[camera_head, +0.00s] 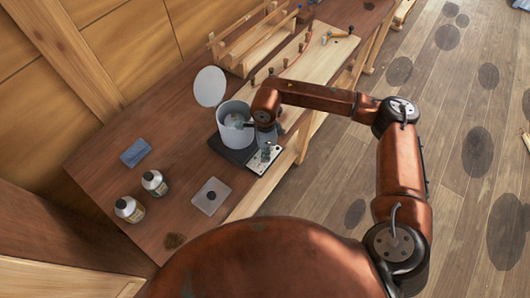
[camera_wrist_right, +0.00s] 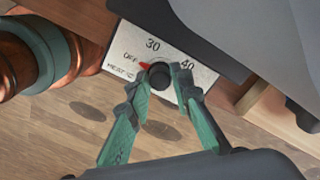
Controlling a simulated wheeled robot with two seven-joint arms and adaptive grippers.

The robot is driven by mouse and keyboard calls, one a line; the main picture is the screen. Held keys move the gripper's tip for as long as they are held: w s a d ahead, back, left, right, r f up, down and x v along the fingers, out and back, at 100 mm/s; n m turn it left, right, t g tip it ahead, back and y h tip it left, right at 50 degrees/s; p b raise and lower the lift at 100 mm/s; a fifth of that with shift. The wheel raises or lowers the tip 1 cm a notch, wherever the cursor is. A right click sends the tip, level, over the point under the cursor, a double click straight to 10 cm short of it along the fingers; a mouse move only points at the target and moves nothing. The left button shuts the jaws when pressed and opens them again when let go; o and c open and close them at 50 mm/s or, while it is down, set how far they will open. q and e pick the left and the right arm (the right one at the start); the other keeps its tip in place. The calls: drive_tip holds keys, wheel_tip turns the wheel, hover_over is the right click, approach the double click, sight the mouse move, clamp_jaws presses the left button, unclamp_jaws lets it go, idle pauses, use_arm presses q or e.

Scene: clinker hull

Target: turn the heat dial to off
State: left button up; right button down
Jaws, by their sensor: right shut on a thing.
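The heat dial (camera_wrist_right: 159,75) is a small dark round knob on a pale panel (camera_wrist_right: 185,45) marked OFF, 30, 40 and HEAT. Its red pointer (camera_wrist_right: 143,66) points left, close to the OFF mark. My right gripper (camera_wrist_right: 160,82) has its two green fingers closed on the dial, one on each side. In the head view, my right gripper (camera_head: 267,148) is over the panel (camera_head: 258,167) at the front of the heater base, and the dial is too small to make out. My left gripper is not in view.
A grey pot (camera_head: 229,136) stands behind the panel, with a round pale lid (camera_head: 210,86) raised beside it. A wooden hull model (camera_head: 250,45) is further back.

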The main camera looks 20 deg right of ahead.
drive_tip(key=shift+r, duration=0.1)
idle(0.4)
drive_tip(key=c, duration=2)
unclamp_jaws()
wheel_tip(320, 180, up, 12)
drive_tip(key=shift+f, duration=0.1)
